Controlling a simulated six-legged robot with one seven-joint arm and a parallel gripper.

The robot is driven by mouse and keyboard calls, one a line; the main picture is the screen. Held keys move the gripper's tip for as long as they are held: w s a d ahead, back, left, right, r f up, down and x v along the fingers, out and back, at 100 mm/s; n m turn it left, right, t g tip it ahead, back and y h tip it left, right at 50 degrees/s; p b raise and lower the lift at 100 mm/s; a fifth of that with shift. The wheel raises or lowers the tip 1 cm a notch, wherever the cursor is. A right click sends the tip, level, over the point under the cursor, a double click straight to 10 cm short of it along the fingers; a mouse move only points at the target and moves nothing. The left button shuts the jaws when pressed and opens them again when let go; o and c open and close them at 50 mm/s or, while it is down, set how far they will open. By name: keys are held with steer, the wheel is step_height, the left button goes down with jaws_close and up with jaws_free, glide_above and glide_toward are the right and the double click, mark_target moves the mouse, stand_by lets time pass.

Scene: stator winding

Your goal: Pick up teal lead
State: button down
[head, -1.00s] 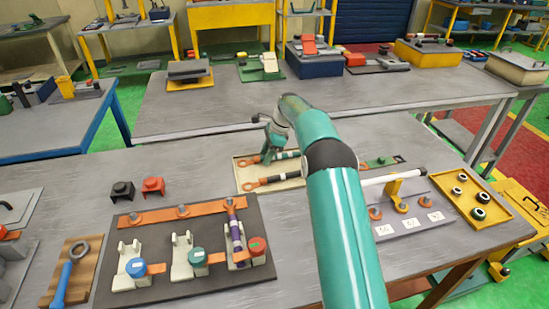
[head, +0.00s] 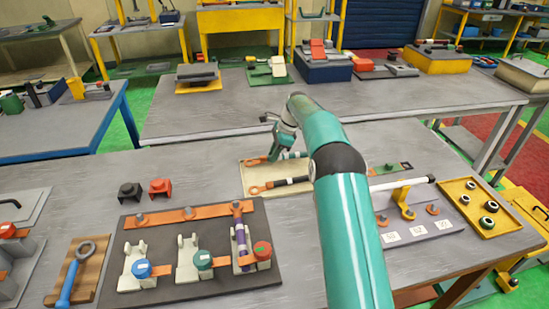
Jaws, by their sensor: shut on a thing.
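A cream tray (head: 303,189) lies on the near bench, partly behind my arm, with two leads in it. The far lead (head: 291,155) has an orange lug at its left end and a dark body that looks teal in part. My gripper (head: 273,157) is down at this lead, shut on it between the lug and the body. The fingertips are small and partly hidden by the gripper itself. The near lead (head: 289,182), with an orange lug, black body and pale band, lies apart in front of it.
A dark board (head: 270,287) with orange busbar, cream clamps and a purple-banded lead stands at front left. Black (head: 130,191) and red (head: 160,187) blocks sit behind it. A grey fixture (head: 447,224) with a white rod and a yellow tray (head: 453,208) of rings are at right.

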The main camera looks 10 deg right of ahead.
steer(key=s+a+r, duration=0.7)
steer(key=s+r, duration=0.4)
steer(key=shift+s+a, duration=0.3)
steer(key=shift+s, duration=0.1)
stand_by(0.8)
